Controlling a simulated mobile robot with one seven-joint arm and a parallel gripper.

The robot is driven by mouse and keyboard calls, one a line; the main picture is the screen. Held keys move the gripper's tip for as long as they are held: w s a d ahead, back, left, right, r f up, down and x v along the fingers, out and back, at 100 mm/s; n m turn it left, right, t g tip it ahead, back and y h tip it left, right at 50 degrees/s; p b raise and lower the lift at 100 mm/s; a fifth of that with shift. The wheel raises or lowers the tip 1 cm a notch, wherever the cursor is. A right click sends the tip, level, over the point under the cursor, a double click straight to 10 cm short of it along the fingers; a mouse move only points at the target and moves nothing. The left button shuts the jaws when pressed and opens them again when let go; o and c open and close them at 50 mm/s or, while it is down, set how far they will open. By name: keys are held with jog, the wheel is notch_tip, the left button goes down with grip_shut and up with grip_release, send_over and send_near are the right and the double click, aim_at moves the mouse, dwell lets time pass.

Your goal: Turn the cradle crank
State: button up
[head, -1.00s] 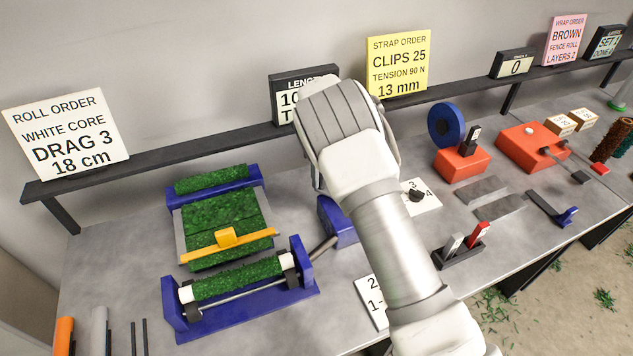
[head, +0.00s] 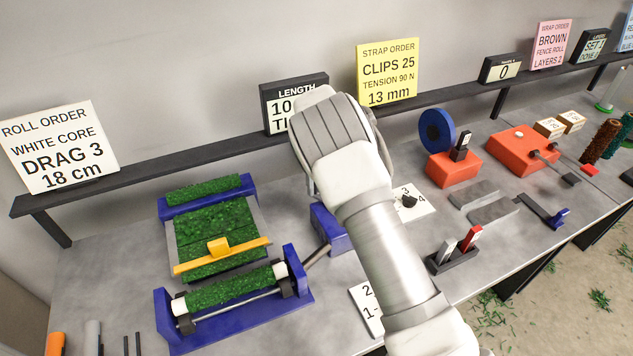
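The blue cradle (head: 163,322) stands at the front left of the grey table, holding a green roll (head: 230,287) on a white core. A grey bar (head: 240,305) runs along the front of the roll. A grey rod (head: 317,255) slants up from the cradle's right end toward a blue block (head: 330,229); whether it is the crank cannot be told. My gripper (head: 318,192) is mostly hidden behind my own wrist, just above and behind the blue block. Its fingers are hidden, so its opening and any contact do not show.
A yellow bar (head: 222,248) lies across the green mat (head: 215,222) behind the cradle. A dial card (head: 412,202) and a red-and-white switch stand (head: 453,255) lie right of my arm. A dark shelf (head: 160,170) with order cards runs along the back wall.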

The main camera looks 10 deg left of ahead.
jog(key=shift+a, duration=0.3)
jog(key=shift+a+r, duration=0.1)
jog(key=shift+r, duration=0.4)
notch_tip(320, 180, up, 16)
jog(key=shift+r, duration=0.25)
